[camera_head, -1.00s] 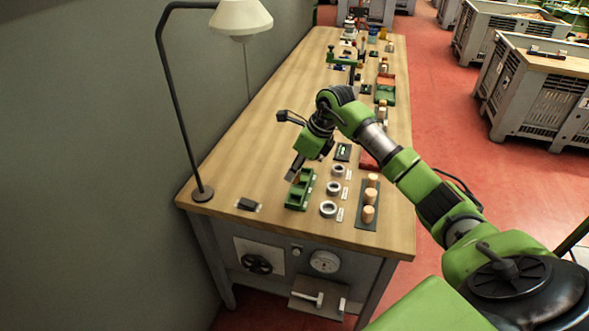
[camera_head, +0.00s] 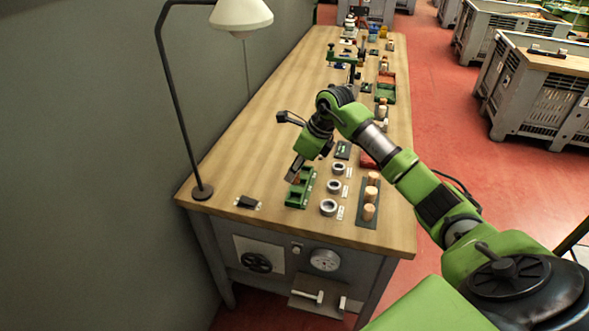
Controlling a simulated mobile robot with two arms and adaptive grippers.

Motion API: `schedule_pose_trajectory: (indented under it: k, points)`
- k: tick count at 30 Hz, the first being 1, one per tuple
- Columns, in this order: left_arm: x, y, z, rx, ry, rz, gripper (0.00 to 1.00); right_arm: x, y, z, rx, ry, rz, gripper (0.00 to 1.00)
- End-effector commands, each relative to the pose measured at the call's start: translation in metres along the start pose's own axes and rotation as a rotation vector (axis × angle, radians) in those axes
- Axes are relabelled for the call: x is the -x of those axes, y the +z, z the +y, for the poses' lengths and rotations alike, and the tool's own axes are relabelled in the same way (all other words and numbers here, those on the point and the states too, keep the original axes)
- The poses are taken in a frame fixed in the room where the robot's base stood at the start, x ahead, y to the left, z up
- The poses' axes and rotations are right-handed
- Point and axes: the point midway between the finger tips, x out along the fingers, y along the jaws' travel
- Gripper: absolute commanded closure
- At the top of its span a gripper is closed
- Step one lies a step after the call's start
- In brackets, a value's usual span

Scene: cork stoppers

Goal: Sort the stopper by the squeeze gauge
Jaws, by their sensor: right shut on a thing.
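My right gripper (camera_head: 294,172) reaches down over the green block-like fixture (camera_head: 299,201), which looks like the squeeze gauge. It is shut on a small tan stopper, mostly hidden between the fingers at the fixture's far end. I cannot tell whether the stopper touches the fixture. Three grey rings (camera_head: 328,207) with small white labels stand in a row to the right of the fixture. A dark tray (camera_head: 366,222) farther right holds three upright cork stoppers (camera_head: 368,211). My left gripper is not in view.
A small dark box with a display (camera_head: 343,150) and a red tray (camera_head: 368,160) lie behind the rings. A lamp base (camera_head: 202,192) and a small black item (camera_head: 247,202) are at left. More trays and tools line the bench's far part. The bench's left middle is clear.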

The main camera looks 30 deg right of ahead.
Motion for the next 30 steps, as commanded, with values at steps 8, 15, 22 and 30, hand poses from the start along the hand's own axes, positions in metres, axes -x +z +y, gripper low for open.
schedule_pose_trajectory:
  k: [8,15,22,30]
  points:
    - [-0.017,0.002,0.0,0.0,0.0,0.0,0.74,-0.025,-0.011,0.001,-0.001,0.002,0.0,0.89]
    - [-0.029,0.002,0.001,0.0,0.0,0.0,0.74,-0.044,-0.018,0.0,-0.001,0.001,-0.001,0.89]
    - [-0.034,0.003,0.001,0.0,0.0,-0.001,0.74,-0.051,-0.021,0.0,-0.001,0.0,0.0,0.89]
    - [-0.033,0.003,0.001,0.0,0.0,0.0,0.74,-0.051,-0.021,0.0,0.0,0.0,0.0,0.89]
